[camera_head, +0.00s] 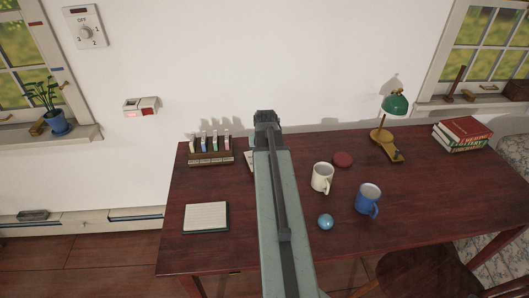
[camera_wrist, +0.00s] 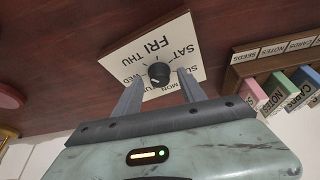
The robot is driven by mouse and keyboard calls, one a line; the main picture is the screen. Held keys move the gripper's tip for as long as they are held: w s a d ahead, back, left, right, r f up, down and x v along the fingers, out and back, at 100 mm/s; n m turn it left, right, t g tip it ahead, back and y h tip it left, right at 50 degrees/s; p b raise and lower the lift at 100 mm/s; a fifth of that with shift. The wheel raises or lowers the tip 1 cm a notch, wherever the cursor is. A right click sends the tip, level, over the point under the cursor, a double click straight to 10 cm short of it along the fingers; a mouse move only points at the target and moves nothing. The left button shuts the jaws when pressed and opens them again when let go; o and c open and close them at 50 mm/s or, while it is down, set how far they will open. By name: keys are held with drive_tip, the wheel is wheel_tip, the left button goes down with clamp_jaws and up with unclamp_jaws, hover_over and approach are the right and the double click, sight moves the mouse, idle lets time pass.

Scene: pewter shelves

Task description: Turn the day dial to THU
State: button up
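The day dial is a white card (camera_wrist: 140,58) with weekday names around a round black knob (camera_wrist: 158,73). In the wrist view FRI and THU are above the knob, SAT and SUN to its right, MON at lower right and WED at left. I cannot tell for sure which day the knob points to. My gripper (camera_wrist: 160,77) is open, one finger on each side of the knob with gaps showing. In the head view my gripper (camera_head: 266,118) and arm hide most of the dial; only a white edge (camera_head: 249,160) shows.
On the dark red desk (camera_head: 430,200), a rack with labelled colored tabs (camera_head: 210,157) stands left of the dial. A notepad (camera_head: 206,217), white mug (camera_head: 321,177), blue mug (camera_head: 367,199), blue ball (camera_head: 325,222), red disc (camera_head: 343,159) and green lamp (camera_head: 394,104) are also there.

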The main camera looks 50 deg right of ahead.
drive_tip(key=p+v, duration=0.7)
drive_tip(key=shift+r, duration=0.35)
drive_tip(key=shift+s+a, duration=0.1)
